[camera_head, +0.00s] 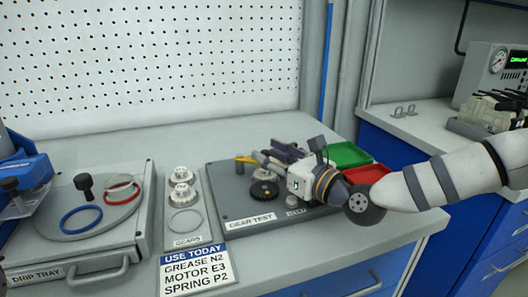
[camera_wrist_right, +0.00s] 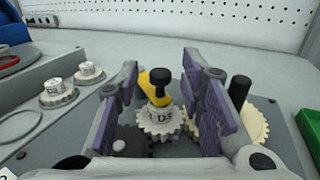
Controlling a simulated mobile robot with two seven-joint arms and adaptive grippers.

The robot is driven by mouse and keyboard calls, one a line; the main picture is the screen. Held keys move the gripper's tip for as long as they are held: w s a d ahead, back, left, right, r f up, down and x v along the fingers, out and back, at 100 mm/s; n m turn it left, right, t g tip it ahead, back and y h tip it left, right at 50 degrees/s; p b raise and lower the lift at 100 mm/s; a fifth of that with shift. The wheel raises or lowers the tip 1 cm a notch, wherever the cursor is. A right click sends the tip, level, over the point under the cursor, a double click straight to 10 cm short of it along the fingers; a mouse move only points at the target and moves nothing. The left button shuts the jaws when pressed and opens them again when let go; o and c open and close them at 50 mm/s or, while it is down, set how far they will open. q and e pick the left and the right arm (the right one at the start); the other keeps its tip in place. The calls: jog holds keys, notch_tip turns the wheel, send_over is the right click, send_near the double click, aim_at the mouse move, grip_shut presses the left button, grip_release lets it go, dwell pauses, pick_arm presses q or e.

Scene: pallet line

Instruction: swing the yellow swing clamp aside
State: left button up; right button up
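The yellow swing clamp (camera_wrist_right: 157,97) shows in my right wrist view as a yellow bar with an upright black knob (camera_wrist_right: 163,80). It lies over a pale toothed gear (camera_wrist_right: 158,125) marked with a D. In the head view the clamp's yellow end (camera_head: 246,159) sticks out left of my right gripper (camera_head: 272,158) above the gear test plate (camera_head: 228,205). My right gripper is open, with its purple-padded fingers on either side of the clamp and knob in the wrist view, apart from them. My left gripper is not in view.
A cream gear (camera_wrist_right: 243,122) and a black post (camera_wrist_right: 239,90) stand close by the right finger. A gear tray (camera_head: 200,218) and drip tray (camera_head: 140,240) lie to the left. Green (camera_head: 348,154) and red (camera_head: 368,173) bins stand to the right.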

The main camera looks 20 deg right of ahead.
jog(key=shift+x, duration=1.05)
grip_shut()
